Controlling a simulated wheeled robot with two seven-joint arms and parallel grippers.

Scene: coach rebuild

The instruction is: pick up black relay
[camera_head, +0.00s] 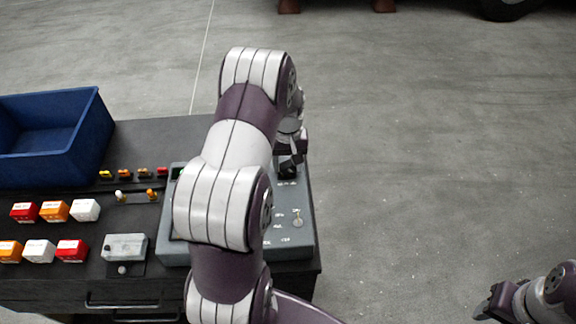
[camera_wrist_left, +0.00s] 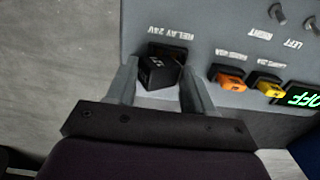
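The black relay (camera_wrist_left: 160,72) is a small dark block at the socket marked RELAY 24V on the grey panel (camera_wrist_left: 205,25). It looks slightly turned relative to the socket. My left gripper (camera_wrist_left: 158,75) has one finger on each side of the relay, with narrow gaps showing, so it looks open around it. In the head view the left gripper (camera_head: 291,150) is partly hidden by my arm and points down over the relay (camera_head: 288,172) near the panel's right side. My right gripper (camera_head: 484,306) is at the lower right, away from the table; its finger opening is unclear.
Orange (camera_wrist_left: 230,79) and yellow (camera_wrist_left: 268,88) fuses sit beside the relay, near a lit OFF display (camera_wrist_left: 300,97). A blue bin (camera_head: 62,160) stands at the table's back left. Red, orange and white blocks (camera_head: 54,210) lie in front of it. Right of the table is open floor.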

